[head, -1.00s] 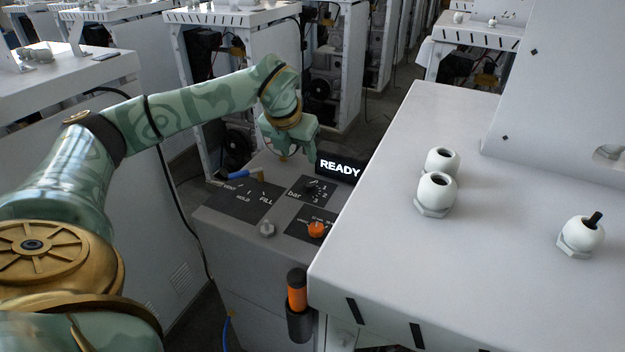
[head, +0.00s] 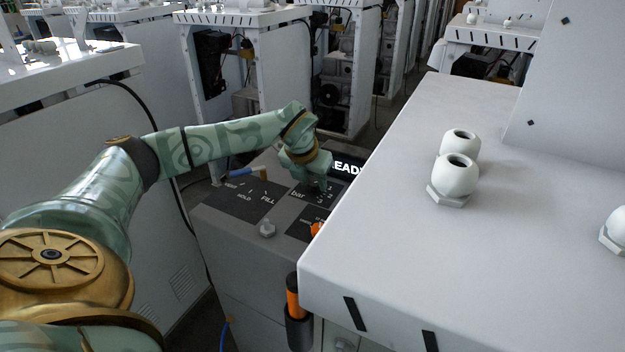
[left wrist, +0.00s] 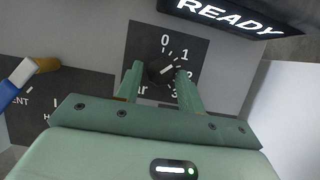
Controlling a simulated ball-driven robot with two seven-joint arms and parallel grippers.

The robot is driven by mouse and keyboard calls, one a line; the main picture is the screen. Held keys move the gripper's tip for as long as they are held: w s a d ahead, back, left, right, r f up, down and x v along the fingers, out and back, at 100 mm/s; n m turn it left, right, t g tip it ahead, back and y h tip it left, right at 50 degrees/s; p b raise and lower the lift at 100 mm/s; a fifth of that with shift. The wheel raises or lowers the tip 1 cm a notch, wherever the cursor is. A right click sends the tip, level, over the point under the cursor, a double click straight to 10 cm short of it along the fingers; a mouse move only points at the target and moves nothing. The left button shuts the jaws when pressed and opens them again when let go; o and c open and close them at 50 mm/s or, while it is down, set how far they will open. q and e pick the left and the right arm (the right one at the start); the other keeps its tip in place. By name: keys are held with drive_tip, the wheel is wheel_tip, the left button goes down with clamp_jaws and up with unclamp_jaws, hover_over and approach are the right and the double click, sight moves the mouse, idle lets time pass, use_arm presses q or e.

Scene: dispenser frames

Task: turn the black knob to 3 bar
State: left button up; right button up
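The black knob (left wrist: 161,72) sits on a dark panel (left wrist: 190,43) with a 0, 1, 2, 3 scale, in the left wrist view. Its white pointer mark slants up and right, roughly toward 1. My left gripper (left wrist: 158,70) is open, with one green finger on each side of the knob; whether they touch it I cannot tell. In the head view my left gripper (head: 318,184) reaches down over the bar panel (head: 298,194) and hides the knob there. My right gripper is not in view.
A lit READY display (head: 347,166) stands just behind the panel. A blue-handled lever (head: 243,173) is to the left. An orange knob (head: 316,229) and a grey knob (head: 267,229) are in front. A white bench (head: 400,230) with white fittings (head: 455,180) closes off the right.

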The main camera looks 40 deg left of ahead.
use_arm(q)
drive_tip(key=c, duration=0.5)
drive_tip(key=shift+c, duration=0.2)
